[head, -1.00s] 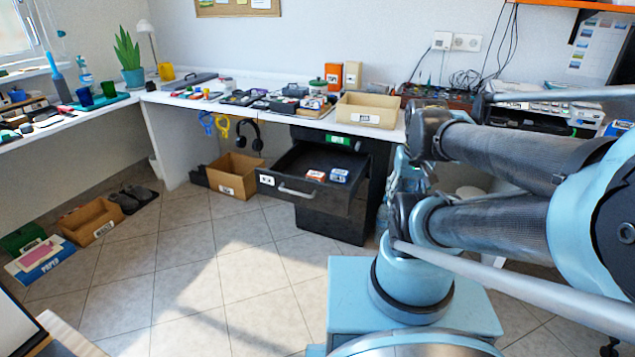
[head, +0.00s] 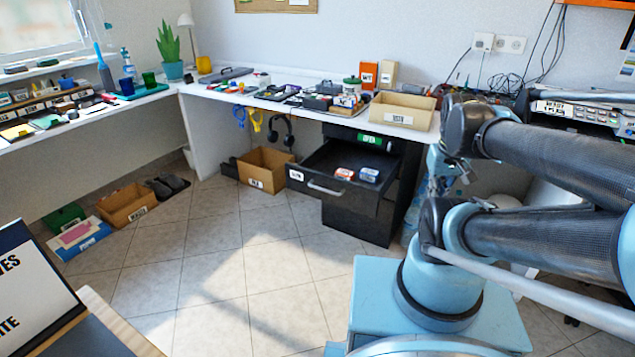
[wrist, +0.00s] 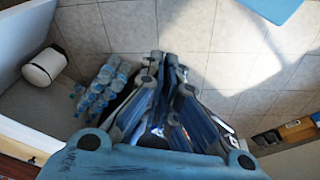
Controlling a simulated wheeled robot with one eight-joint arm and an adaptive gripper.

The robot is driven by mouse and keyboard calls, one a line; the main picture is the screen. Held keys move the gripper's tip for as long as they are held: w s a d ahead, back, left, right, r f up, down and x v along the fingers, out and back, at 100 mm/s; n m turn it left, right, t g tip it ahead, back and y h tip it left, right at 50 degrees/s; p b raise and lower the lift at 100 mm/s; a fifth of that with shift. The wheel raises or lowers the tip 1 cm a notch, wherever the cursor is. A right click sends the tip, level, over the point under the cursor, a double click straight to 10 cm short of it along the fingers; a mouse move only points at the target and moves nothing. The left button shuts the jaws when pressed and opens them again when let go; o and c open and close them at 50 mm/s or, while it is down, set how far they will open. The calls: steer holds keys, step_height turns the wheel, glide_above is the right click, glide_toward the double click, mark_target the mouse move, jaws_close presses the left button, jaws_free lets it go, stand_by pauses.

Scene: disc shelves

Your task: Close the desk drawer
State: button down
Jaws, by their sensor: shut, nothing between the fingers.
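The desk drawer (head: 322,187) is black and stands pulled well out of the black cabinet (head: 403,190) under the white desk in the head view. Its front has a white label and a silver handle (head: 325,188). A red-and-white box (head: 344,174) and a blue-and-white box (head: 369,175) lie inside it. My gripper (wrist: 164,60) shows in the wrist view, shut and empty, pointing down over the tiled floor. It hides much of what lies behind it there. I cannot make out my gripper in the head view.
A cardboard box (head: 262,172) stands on the floor left of the drawer, and another (head: 128,205) farther left. Headphones (head: 281,131) hang from the desk edge. Bottles (wrist: 100,90) stand by my gripper in the wrist view. The tiled floor before the drawer is clear.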

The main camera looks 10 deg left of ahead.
mark_target(311, 174)
steer(key=w+a+r+n+h, duration=0.1)
steer(key=w+a+r+n, duration=0.1)
steer(key=w+a+n, duration=0.6)
steer(key=w+a+r+n, duration=0.2)
steer(key=w+a+n, duration=0.6)
steer(key=w, duration=0.1)
steer(key=w+a+f+n+t, duration=0.1)
steer(key=a+f+n, duration=0.2)
steer(key=a+n, duration=0.35)
steer(key=w+a+f+n, duration=0.1)
steer(key=a+f+n, duration=0.25)
steer(key=a, duration=0.65)
steer(key=w+a+f+n+t, duration=0.1)
steer(key=a+f+n, duration=0.25)
steer(key=a, duration=0.55)
steer(key=shift+n, duration=0.35)
steer(key=shift+w+d+f, duration=0.45)
steer(key=shift+w+f, duration=0.8)
steer(key=shift+f, duration=0.25)
steer(key=shift+w+d+f, duration=0.5)
steer(key=shift+w+f, duration=0.7)
steer(key=shift+f, duration=0.3)
steer(key=shift+w+d+f, duration=0.45)
steer(key=shift+w+f, duration=0.8)
steer(key=shift+f, duration=0.25)
